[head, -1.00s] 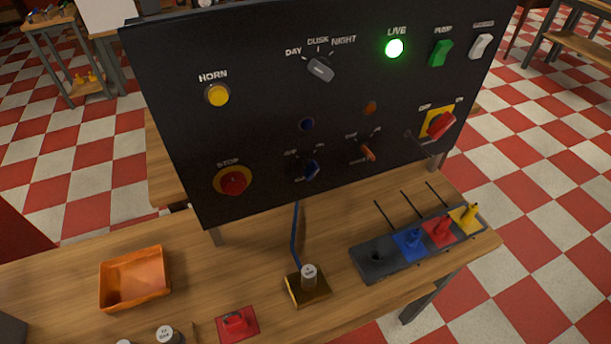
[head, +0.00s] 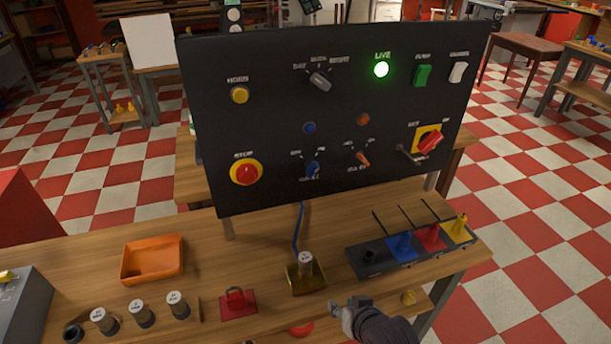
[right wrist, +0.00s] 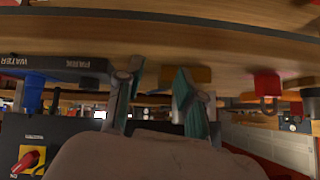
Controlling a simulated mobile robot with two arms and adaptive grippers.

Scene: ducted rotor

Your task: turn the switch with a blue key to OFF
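The blue-key switch (head: 313,170) is on the lower middle of the black panel (head: 260,120). Its blue handle looks roughly upright, tilted slightly; its position labels are too blurred to read. A blue lamp (head: 309,128), apparently unlit, is above it. My right gripper (head: 343,310) is low at the front edge of the table, below and right of the switch and well apart from it. In the right wrist view, its two fingers (right wrist: 158,75) stand apart with nothing held between them. My left gripper is not in view.
An orange-handled switch (head: 363,159) is right of the blue one. On the table are a brass box (head: 291,284) with a blue cable rising behind it, a red padlock piece (head: 238,303), an orange tray (head: 153,275) and a dark rack (head: 368,270) holding coloured pieces.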

